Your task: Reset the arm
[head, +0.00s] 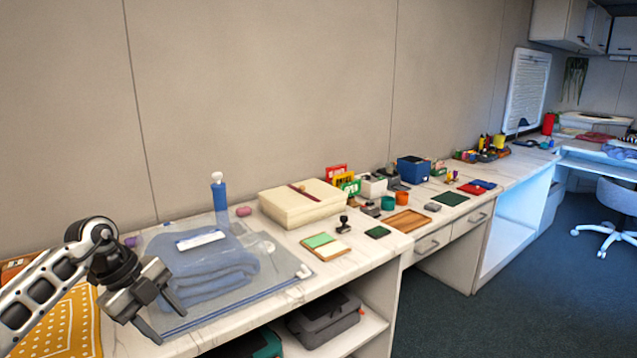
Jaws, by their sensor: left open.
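My left gripper (168,317) is at the lower left, its arm coming in from the left edge. Its two fingers are apart and nothing shows between them. It hangs over the near left part of the counter, in front of a clear bag (275,283) with a folded blue towel (218,268) inside. I cannot tell whether the fingertips touch the bag. My right gripper is not in view.
A yellow patterned cloth (68,325) lies at left under my arm. A blue bottle (219,198), a cream box (300,205), a wooden tray (408,221) and a blue box (413,170) stand along the counter (375,255). A chair (615,200) stands at far right. Open floor (520,295) lies front right.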

